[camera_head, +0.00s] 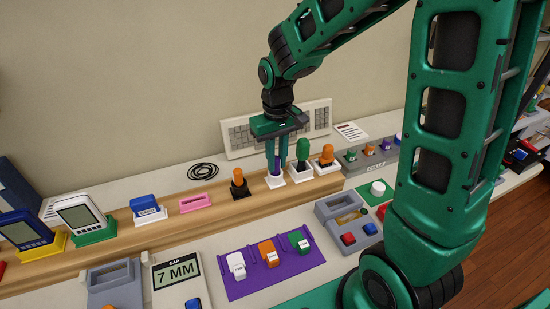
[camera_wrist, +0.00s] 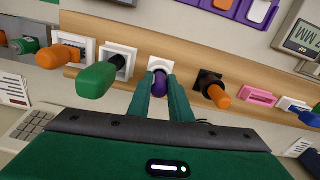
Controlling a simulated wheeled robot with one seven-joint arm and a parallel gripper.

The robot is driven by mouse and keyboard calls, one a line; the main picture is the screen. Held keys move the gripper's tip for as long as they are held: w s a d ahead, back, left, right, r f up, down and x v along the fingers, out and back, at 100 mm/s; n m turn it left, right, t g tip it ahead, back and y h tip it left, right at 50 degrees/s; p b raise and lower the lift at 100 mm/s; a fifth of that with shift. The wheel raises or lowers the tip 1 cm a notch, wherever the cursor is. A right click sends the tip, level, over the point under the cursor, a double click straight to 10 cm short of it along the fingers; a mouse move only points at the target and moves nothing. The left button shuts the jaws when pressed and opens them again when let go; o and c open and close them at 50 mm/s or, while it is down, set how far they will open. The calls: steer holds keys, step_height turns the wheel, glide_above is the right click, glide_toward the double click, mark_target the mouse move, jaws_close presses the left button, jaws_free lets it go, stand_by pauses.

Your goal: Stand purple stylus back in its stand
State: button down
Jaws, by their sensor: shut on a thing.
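The purple stylus (camera_wrist: 160,83) is between the fingertips of my gripper (camera_wrist: 160,97) in the wrist view. In the head view my gripper (camera_head: 277,165) points down over the wooden shelf, shut on the stylus, with a little purple (camera_head: 276,166) showing between the fingers. A white stand (camera_head: 274,183) is right below the fingertips, and it also shows in the wrist view (camera_wrist: 160,64). The stylus looks roughly upright over or in this stand. Its lower end is hidden, so I cannot tell how deep it sits.
A green stylus (camera_head: 302,150) and an orange one (camera_head: 327,154) stand in white stands close to the right. An orange stylus in a black stand (camera_head: 239,190) is to the left. A keyboard (camera_head: 240,135) leans behind. A purple tray (camera_head: 285,277) lies in front.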

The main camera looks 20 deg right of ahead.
steer(key=shift+f, duration=0.4)
steer(key=c, duration=1.5)
jaws_free()
steer(key=shift+c, duration=0.2)
steer(key=shift+r, duration=0.1)
step_height(320, 180, up, 11)
steer(key=shift+f, duration=0.2)
steer(key=s+d+f+m, duration=0.1)
steer(key=s+d+m, duration=0.2)
steer(key=s+d, duration=0.5)
steer(key=s+d+f+m, duration=0.1)
steer(key=s+d+m, duration=0.3)
steer(key=s+d, duration=0.5)
steer(key=s, duration=0.7)
steer(key=shift+s+m, duration=0.3)
steer(key=shift+f, duration=0.1)
